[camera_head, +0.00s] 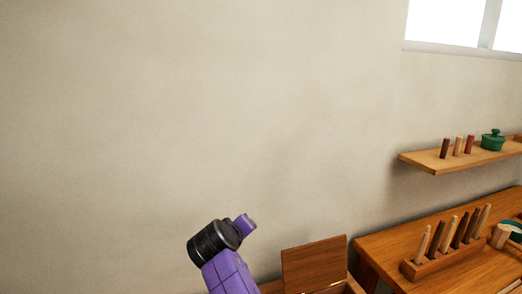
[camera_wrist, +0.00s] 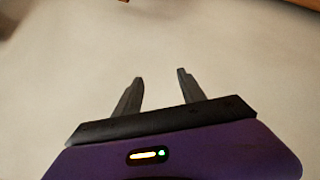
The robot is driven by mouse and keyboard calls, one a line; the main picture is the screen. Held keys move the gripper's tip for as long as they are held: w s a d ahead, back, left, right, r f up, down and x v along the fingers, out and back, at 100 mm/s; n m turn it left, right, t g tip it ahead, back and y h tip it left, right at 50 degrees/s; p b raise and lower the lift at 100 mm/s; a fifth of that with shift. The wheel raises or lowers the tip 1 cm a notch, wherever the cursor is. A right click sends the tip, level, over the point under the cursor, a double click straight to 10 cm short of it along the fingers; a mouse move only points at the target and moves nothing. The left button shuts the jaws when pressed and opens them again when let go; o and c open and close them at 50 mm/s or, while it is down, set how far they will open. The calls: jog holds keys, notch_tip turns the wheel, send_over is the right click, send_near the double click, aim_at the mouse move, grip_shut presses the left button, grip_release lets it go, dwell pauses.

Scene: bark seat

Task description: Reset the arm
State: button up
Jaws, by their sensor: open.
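My gripper (camera_wrist: 160,78) shows in the wrist view with its two dark fingers spread apart and nothing between them. Behind the fingers is a plain pale surface, with no object close to them. In the head view my purple and black arm rises from the bottom edge, left of a wooden box with a raised lid (camera_head: 314,264). The fingers cannot be made out in the head view.
A wooden workbench (camera_head: 385,252) at lower right carries a rack with several upright wooden pegs (camera_head: 452,240). A wall shelf (camera_head: 450,160) above holds small pegs and a green pot (camera_head: 492,140). The wall at left is bare.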

jog(key=s+f+t+y+b, duration=0.15)
jog(key=s+f+y, duration=0.25)
jog(key=s+f, duration=0.45)
jog(key=s+d+f+m+t+y+b, duration=0.1)
jog(key=s+d+f, duration=0.2)
jog(key=s, duration=0.2)
jog(key=s+d+f+t+y, duration=0.1)
jog(key=s+d+f+t, duration=0.15)
jog(key=s, duration=0.25)
jog(key=s+d+m+h+b, duration=0.1)
jog(key=s+d, duration=0.5)
jog(key=s, duration=0.8)
jog(key=s+d+m+g+h+b, duration=0.1)
jog(key=s+d+m+b, duration=0.2)
jog(key=s+d, duration=0.4)
jog(key=s+d+m+h+b, duration=0.1)
jog(key=s+d, duration=0.5)
jog(key=s, duration=1.5)
jog(key=shift+d+m+h+b, duration=0.35)
jog(key=shift+m+h+b, duration=0.05)
jog(key=shift+m+b, duration=0.35)
